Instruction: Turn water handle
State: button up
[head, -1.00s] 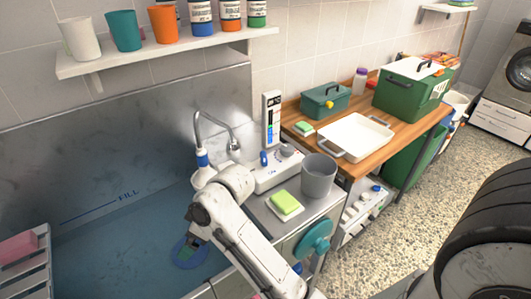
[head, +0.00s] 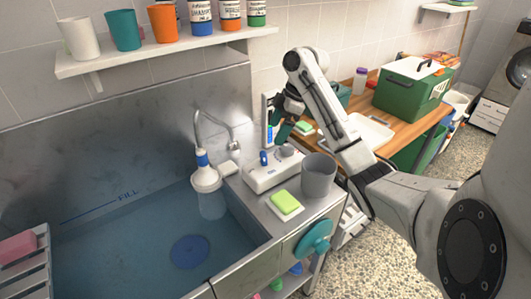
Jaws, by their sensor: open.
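A white control box (head: 272,170) sits on the ledge right of the basin. It carries a small upright blue handle (head: 264,158) and a round grey knob (head: 287,151). A teal wheel-like handle (head: 313,240) is on the front panel below the ledge. I cannot tell by sight which of these is the water handle. My gripper (head: 280,126) is open, fingers pointing down, above and behind the box near the wall gauge. It appears apart from the handles. Its fingertips are small and partly merge with the background.
The steel basin (head: 110,215) holds water and a blue disc (head: 190,251). A curved tap (head: 198,122) and a white fixture with a blue collar (head: 205,178) stand at its right.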

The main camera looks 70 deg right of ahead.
aim_at(263, 155)
jog(key=b+x, duration=0.3)
jog(key=x, duration=0.7)
jog(key=shift+w, duration=0.1)
jog(key=c, duration=1)
